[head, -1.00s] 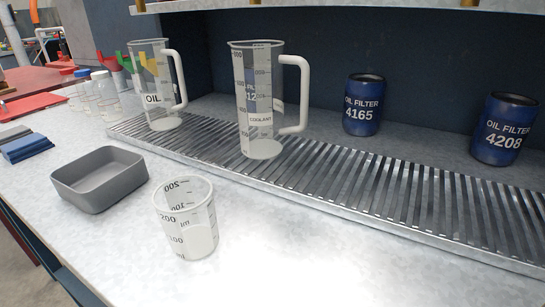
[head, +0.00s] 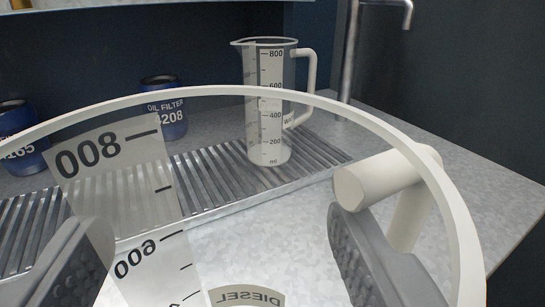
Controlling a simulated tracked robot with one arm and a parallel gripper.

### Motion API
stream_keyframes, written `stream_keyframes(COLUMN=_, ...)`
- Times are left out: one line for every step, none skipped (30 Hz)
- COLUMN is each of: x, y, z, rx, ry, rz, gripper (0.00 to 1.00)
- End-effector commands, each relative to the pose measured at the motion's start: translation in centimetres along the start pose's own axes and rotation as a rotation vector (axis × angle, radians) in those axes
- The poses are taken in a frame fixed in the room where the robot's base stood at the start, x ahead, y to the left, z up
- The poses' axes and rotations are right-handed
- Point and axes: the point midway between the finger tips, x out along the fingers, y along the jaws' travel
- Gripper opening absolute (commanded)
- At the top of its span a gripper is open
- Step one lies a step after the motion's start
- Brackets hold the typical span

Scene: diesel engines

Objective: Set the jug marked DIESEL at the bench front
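The clear jug marked DIESEL (head: 245,298) fills the lower part of the head view, very close to the camera. Its white rim arcs across the picture, and its label shows mirrored through the wall. Dark 800 and 600 marks show at left. Its thick white handle (head: 385,185) is at the right. My gripper (head: 225,265) has its grey fingers on either side of the jug's body, seen through the clear wall, and appears shut on it. The jug's base is out of view.
A clear measuring jug (head: 268,110) stands on the slatted drain grate (head: 215,175) beyond. Blue oil filters (head: 170,122) stand at the left. A metal pipe (head: 350,60) rises behind. The pale bench (head: 300,235) is bare in front of the grate.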

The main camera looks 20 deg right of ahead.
Motion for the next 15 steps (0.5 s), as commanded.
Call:
stream_keyframes(x=0.3, y=0.0, z=-0.5, rx=0.000, ry=-0.002, rz=-0.001, gripper=0.14)
stream_keyframes(x=0.4, y=0.1, z=-0.6, rx=0.001, ry=0.000, rz=-0.001, gripper=0.14)
stream_keyframes(x=0.6, y=0.1, z=-0.5, rx=0.001, ry=-0.001, rz=0.000, gripper=0.14)
stream_keyframes(x=0.8, y=0.2, z=-0.4, rx=0.001, ry=-0.003, rz=-0.001, gripper=0.14)
stream_keyframes(x=0.9, y=0.2, z=-0.3, rx=0.000, ry=-0.005, rz=-0.001, gripper=0.14)
stream_keyframes(x=1.1, y=0.2, z=-0.3, rx=0.000, ry=-0.004, rz=-0.002, gripper=0.14)
stream_keyframes(x=1.2, y=0.2, z=-0.4, rx=0.000, ry=-0.002, rz=-0.003, gripper=0.14)
stream_keyframes(x=1.4, y=0.2, z=-0.4, rx=0.000, ry=-0.001, rz=-0.003, gripper=0.14)
stream_keyframes(x=1.5, y=0.2, z=-0.4, rx=-0.002, ry=-0.001, rz=-0.004, gripper=0.14)
stream_keyframes(x=2.0, y=0.4, z=-0.2, rx=-0.003, ry=-0.001, rz=-0.003, gripper=0.14)
stream_keyframes(x=2.4, y=0.5, z=-0.2, rx=-0.003, ry=0.000, rz=-0.003, gripper=0.14)
stream_keyframes(x=2.9, y=0.7, z=-0.1, rx=-0.003, ry=-0.001, rz=-0.003, gripper=0.14)
stream_keyframes(x=3.3, y=0.7, z=0.0, rx=-0.002, ry=-0.002, rz=-0.003, gripper=0.14)
stream_keyframes(x=3.6, y=0.8, z=0.0, rx=-0.001, ry=-0.001, rz=-0.002, gripper=0.14)
stream_keyframes(x=4.1, y=0.9, z=0.0, rx=-0.001, ry=0.000, rz=-0.003, gripper=0.14)
